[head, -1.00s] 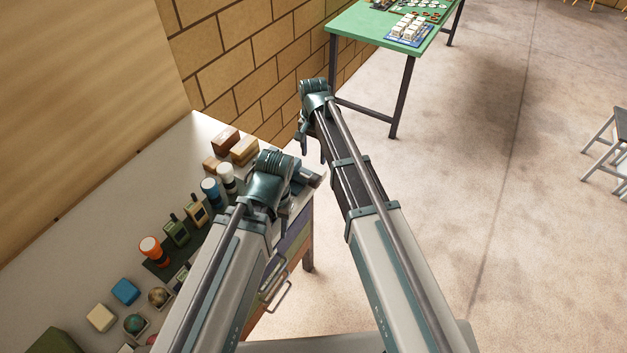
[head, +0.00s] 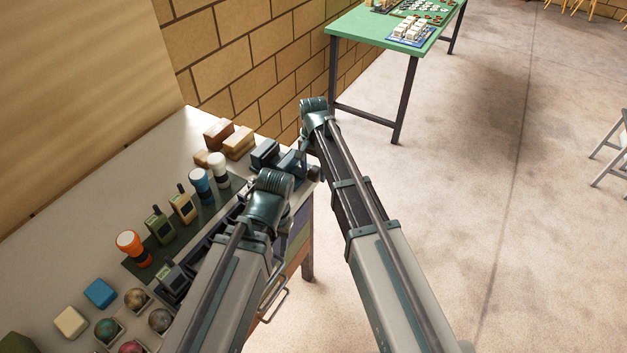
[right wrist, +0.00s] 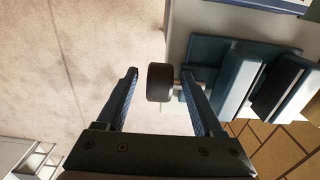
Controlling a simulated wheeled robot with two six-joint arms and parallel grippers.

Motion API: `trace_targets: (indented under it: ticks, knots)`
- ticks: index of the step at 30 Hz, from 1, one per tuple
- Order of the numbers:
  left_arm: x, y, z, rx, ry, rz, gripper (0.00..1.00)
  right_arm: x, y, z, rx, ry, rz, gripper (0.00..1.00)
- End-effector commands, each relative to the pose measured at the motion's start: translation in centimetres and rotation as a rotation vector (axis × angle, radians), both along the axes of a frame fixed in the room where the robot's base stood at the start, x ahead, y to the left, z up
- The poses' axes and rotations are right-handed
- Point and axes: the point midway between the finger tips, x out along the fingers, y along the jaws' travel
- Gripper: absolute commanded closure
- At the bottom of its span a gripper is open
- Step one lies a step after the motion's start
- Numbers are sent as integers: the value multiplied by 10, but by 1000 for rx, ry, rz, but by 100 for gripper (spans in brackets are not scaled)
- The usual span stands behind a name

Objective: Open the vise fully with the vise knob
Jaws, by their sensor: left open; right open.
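The teal vise (head: 264,153) stands at the far right corner of the bench in the head view, partly hidden by my arms. In the right wrist view the vise (right wrist: 237,85) shows its blocky jaws, with a narrow gap between them. The dark round vise knob (right wrist: 159,82) sticks out on a short shaft from its left side. My right gripper (right wrist: 160,98) is open, with the knob between its fingertips, nearer the right finger. It also shows in the head view (head: 304,146). My left gripper (head: 270,208) hangs over the bench's right edge, its fingers mostly hidden.
The bench (head: 75,215) holds wooden blocks (head: 238,142), radios (head: 160,226), an orange-topped cylinder (head: 131,245) and several balls in trays. A drawer handle (head: 274,303) juts from its side.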

Motion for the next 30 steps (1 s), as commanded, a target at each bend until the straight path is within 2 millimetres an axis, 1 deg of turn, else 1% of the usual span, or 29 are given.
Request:
trace_targets:
  ticks: [1, 2, 11, 12, 14, 15, 17, 18, 22, 23, 27, 30]
  knots:
    - [0, 0, -7, 0, 0, 0, 50, 0, 0, -7, 0, 0, 0, 31]
    - [0, 0, -8, 0, 0, 0, 50, 0, 0, -8, 0, 0, 0, 31]
    - [0, 0, -7, 0, 0, 0, 50, 0, 0, -7, 0, 0, 0, 31]
    - [0, 0, -7, 0, 0, 0, 50, 0, 0, -7, 0, 0, 0, 38]
    - [0, 0, -7, 0, 0, 0, 50, 0, 0, -7, 0, 0, 0, 49]
    - [0, 0, -7, 0, 0, 0, 50, 0, 0, -7, 0, 0, 0, 56]
    - [0, 0, -7, 0, 0, 0, 50, 0, 0, -7, 0, 0, 0, 67]
    - [0, 0, -7, 0, 0, 0, 50, 0, 0, -7, 0, 0, 0, 74]
    - [0, 0, -7, 0, 0, 0, 50, 0, 0, -7, 0, 0, 0, 98]
    - [0, 0, -7, 0, 0, 0, 50, 0, 0, -7, 0, 0, 0, 100]
    - [0, 0, -7, 0, 0, 0, 50, -1, 0, -7, -3, -4, 0, 100]
    - [0, 0, -10, 0, 0, 0, 50, -5, 1, -9, -39, -52, 1, 100]
